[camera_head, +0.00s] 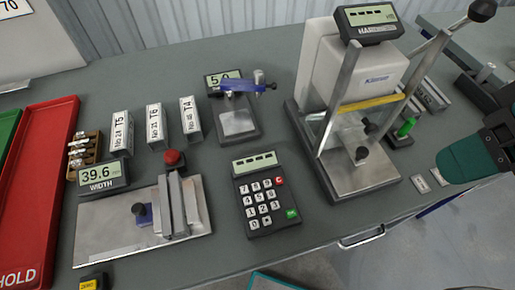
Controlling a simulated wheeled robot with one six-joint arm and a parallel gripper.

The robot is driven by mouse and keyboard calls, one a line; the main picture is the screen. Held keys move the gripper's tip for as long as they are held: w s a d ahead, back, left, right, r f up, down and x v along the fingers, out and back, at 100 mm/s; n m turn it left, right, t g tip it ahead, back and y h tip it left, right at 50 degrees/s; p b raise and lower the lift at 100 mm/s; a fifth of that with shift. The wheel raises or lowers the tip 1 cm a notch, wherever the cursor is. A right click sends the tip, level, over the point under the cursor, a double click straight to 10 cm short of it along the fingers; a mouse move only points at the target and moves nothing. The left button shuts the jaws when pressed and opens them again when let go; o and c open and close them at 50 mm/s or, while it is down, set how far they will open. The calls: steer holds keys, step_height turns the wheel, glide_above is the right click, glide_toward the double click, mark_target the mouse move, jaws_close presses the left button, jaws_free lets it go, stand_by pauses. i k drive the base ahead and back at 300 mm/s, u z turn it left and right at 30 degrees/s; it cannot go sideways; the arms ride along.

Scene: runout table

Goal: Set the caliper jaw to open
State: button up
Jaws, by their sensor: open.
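The width caliper stands at the left front of the table as a bare metal plate (105,232) with upright metal jaw bars (178,208) near its right end. The bars stand close together; whether the jaw is open or closed is hard to tell. A small dark blue knob (140,210) sits on the plate left of the bars. A red round button (173,158) is at the far end of the bars. The WIDTH display (103,178) reads 39.6. A teal and black part of my arm shows at the right edge, far from the caliper. My gripper's fingertips are not visible.
A keypad (265,195) stands right of the caliper, with a thickness gauge (238,120) behind it. A tall hardness tester (350,90) with a raised lever stands at right. Blocks T5 (121,133), T6 (156,128) and T4 (190,120) stand behind the caliper. A red tray (45,165) lies left.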

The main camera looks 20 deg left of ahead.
mark_target(148, 214)
steer(key=u, duration=3.35)
steer(key=k, duration=0.7)
steer(key=z, duration=1.15)
steer(key=i, duration=0.45)
steer(key=u, duration=0.2)
